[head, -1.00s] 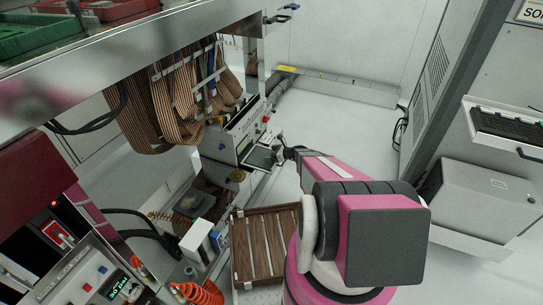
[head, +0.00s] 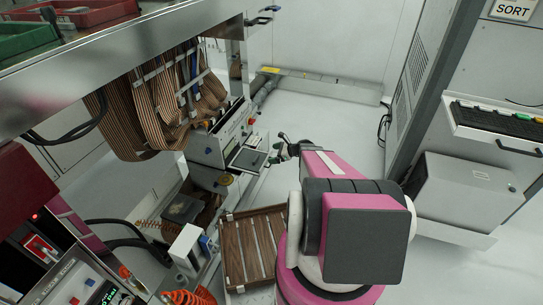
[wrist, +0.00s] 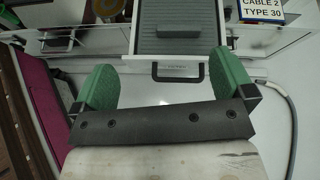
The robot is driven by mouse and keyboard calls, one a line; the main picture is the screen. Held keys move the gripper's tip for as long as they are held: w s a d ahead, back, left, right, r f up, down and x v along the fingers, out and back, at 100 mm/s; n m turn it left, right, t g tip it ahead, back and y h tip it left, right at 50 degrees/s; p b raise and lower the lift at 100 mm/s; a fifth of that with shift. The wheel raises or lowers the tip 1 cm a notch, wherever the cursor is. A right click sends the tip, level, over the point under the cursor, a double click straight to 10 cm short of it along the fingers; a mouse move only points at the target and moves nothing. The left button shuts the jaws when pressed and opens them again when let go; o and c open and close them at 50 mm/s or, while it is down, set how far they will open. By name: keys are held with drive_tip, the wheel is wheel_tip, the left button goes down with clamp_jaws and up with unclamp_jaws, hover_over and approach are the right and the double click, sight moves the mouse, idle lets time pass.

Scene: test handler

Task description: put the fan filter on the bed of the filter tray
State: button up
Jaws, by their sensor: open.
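The filter tray (wrist: 138,58) is a pale drawer with a black front handle and a grey ribbed bed, pulled out from the bench unit. It also shows in the head view (head: 246,171). A dark grey flat block (wrist: 176,46), which seems to be the fan filter, lies across the front part of the bed; its exact edges are hard to tell. My gripper (wrist: 165,78) is open, its green fingers wide apart with nothing between them. It is in front of the tray handle, apart from it. In the head view my gripper (head: 277,149) is just right of the tray.
A slatted wooden crate (head: 250,245) stands below and left of my arm. Brown ribbon cables (head: 165,105) hang above the bench unit. A grey cabinet (head: 465,195) stands at right. The floor (head: 330,125) behind my gripper is clear.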

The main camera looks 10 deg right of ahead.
drive_tip(key=s+a+r+n+g+h, duration=0.3)
drive_tip(key=s+r+n+h, duration=0.2)
drive_tip(key=s+r+n, duration=0.4)
drive_tip(key=s+a+r+n+g+h, duration=0.3)
drive_tip(key=s+r+n+h, duration=0.3)
drive_tip(key=s+r+n, duration=0.4)
drive_tip(key=s+a+n, duration=0.1)
drive_tip(key=s+n, duration=0.1)
drive_tip(key=n, duration=0.1)
drive_tip(key=shift+s+a+r+n, duration=0.15)
drive_tip(key=shift+s+n, duration=0.15)
drive_tip(key=shift+s, duration=0.05)
